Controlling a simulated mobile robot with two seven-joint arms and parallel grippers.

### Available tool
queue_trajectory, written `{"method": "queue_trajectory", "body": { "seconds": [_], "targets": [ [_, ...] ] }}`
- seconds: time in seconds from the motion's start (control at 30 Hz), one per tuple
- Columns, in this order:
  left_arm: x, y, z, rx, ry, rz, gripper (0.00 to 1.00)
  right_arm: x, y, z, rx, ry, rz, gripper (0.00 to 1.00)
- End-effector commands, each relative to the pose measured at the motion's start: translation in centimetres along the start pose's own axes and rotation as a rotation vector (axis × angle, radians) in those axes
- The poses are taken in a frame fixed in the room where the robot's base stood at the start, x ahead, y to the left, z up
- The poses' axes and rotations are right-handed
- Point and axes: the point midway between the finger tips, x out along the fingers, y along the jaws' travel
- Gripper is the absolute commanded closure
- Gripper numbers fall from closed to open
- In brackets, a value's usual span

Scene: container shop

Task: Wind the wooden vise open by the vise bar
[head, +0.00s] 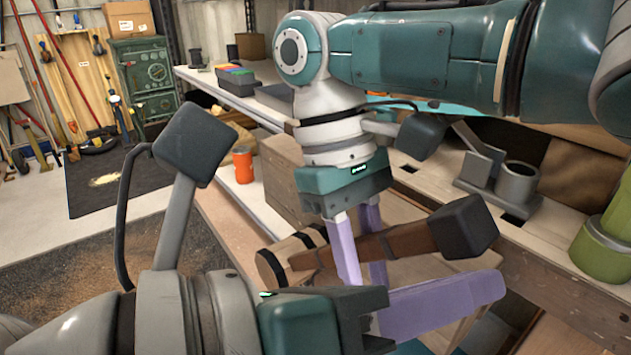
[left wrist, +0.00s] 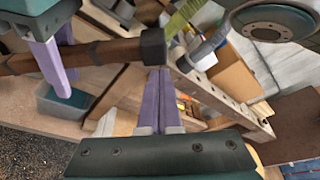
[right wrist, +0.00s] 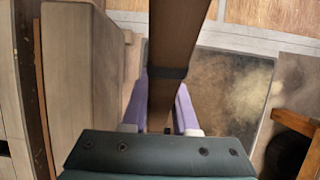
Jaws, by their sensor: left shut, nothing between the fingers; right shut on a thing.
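The vise bar (head: 390,243) is a brown wooden bar with a dark block on its end (head: 463,225). It slopes slightly up to the right from a round wooden screw head (head: 285,258) of the vise. My right gripper (head: 362,278) points down with its purple fingers on either side of the bar, shut on it. In the right wrist view the bar (right wrist: 178,40) runs between the fingers. My left gripper (head: 497,287) is shut and empty, below the bar's capped end. The left wrist view shows its fingers (left wrist: 163,78) together beside the end block (left wrist: 153,48). My right gripper partly hides the vise.
The workbench (head: 570,275) lies behind, with a grey metal fixture (head: 495,175) and a green cylinder (head: 605,240). An orange cup (head: 243,165) stands on a lower shelf. My two arms are close together around the bar. Open floor (head: 60,225) lies at left.

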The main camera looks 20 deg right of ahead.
Motion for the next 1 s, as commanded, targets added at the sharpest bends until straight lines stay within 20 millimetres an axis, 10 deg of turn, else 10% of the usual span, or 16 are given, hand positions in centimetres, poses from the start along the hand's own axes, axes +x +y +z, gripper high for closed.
{"method": "queue_trajectory", "body": {
  "seconds": [0.77,0.8,1.0],
  "targets": [
    [-0.8,-0.1,2.3,-0.055,-0.011,-0.019,1.0,0.2,0.1,0.0,0.002,-0.002,0.002,1.0],
    [-0.8,-0.1,2.4,-0.054,-0.012,-0.019,1.0,0.2,0.1,0.1,0.003,-0.003,0.002,0.7],
    [-0.8,-0.1,2.2,-0.055,-0.008,-0.02,1.0,0.1,0.1,0.0,0.002,-0.002,0.001,0.48]
  ]
}}
